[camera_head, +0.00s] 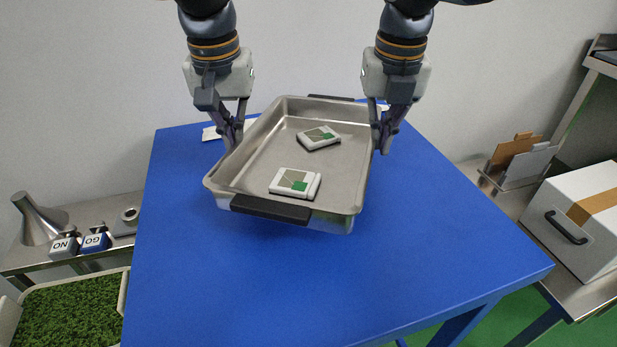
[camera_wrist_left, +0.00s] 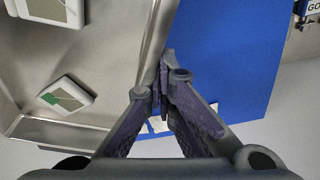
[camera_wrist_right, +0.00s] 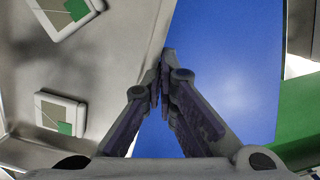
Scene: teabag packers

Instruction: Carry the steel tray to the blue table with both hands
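The steel tray (camera_head: 335,175) is over the blue table (camera_head: 250,285), slightly skewed, with a dark handle at its near end and another at its far end. Two white boxes with green patches lie inside it, a near one (camera_head: 295,183) and a far one (camera_head: 319,138). My left gripper (camera_head: 234,140) is shut on the tray's left rim, and the rim shows between its fingers in the left wrist view (camera_wrist_left: 163,88). My right gripper (camera_head: 380,143) is shut on the right rim, also seen in the right wrist view (camera_wrist_right: 163,85). A shadow lies below the tray's near end; any gap underneath is hard to judge.
White pieces lie on the table by the left gripper (camera_head: 211,133) and behind the right one. A bench at left holds a steel funnel (camera_head: 42,220) and marked weights (camera_head: 95,240). A white case (camera_head: 575,215) stands on the right bench. The table's front is clear.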

